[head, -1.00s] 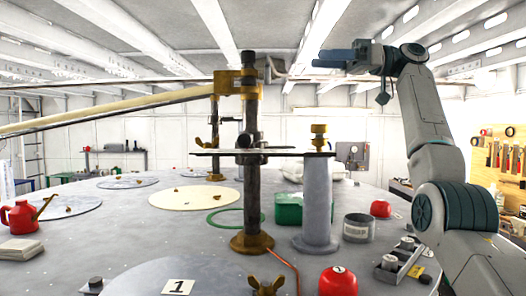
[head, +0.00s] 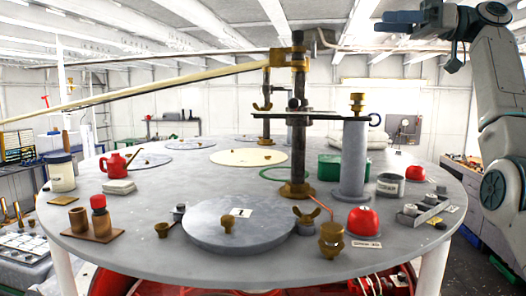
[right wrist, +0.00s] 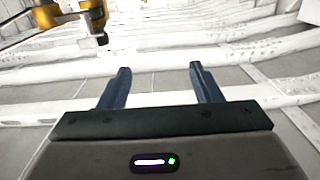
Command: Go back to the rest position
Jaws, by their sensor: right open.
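My right gripper (head: 398,22) is raised high at the upper right of the head view, pointing left, with my right arm bent below it. In the right wrist view its two dark fingers (right wrist: 160,85) stand apart with nothing between them. A brass clamp (right wrist: 75,20) on a post shows beyond them at the upper left. My left gripper is not in view. The round grey deck table (head: 130,225) fills the middle of the head view, below my right gripper and clear of it.
A dark post (head: 299,130) with a brass clamp and long pale pole (head: 150,88) rises from the table. A grey cylinder (head: 353,160), red dome (head: 363,221), green box (head: 329,168) and red can (head: 116,165) stand on it. Open air surrounds my right gripper.

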